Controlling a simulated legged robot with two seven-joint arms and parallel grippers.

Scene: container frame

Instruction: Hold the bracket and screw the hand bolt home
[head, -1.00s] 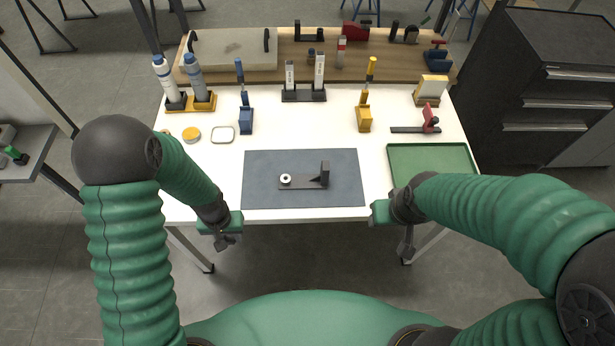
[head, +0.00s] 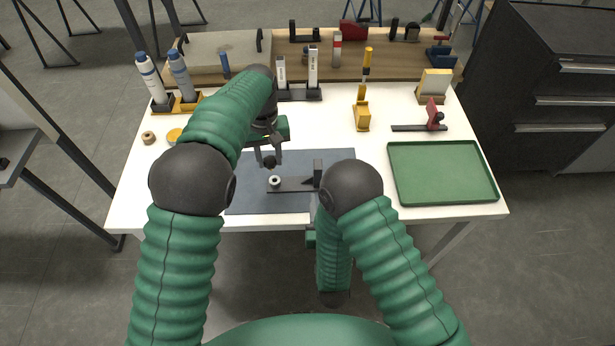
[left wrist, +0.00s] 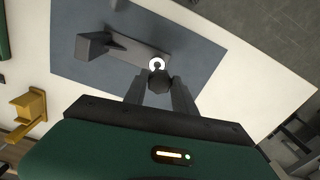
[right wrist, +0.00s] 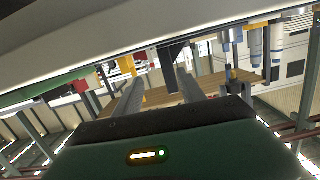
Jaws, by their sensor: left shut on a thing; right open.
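The dark bracket (head: 292,184) lies on the grey-blue mat (head: 240,200), its upright plate at the right end and a white ring (head: 275,181) at the left end. My left gripper (head: 269,158) is over the mat, shut on a dark round knob (head: 270,163), which looks like the hand bolt. In the left wrist view the knob (left wrist: 158,85) sits between the fingertips, close beside the white ring (left wrist: 156,64); the height gap cannot be told. My right gripper (right wrist: 162,78) is open and empty, low at the table's front edge; in the head view my right arm mostly hides it.
An empty green tray (head: 443,172) is at the right. A yellow holder (head: 362,116) with a yellow tool and a red clamp-like piece (head: 433,115) stand behind. Bottles (head: 150,77) are at the back left. My left arm covers the mat's left back part.

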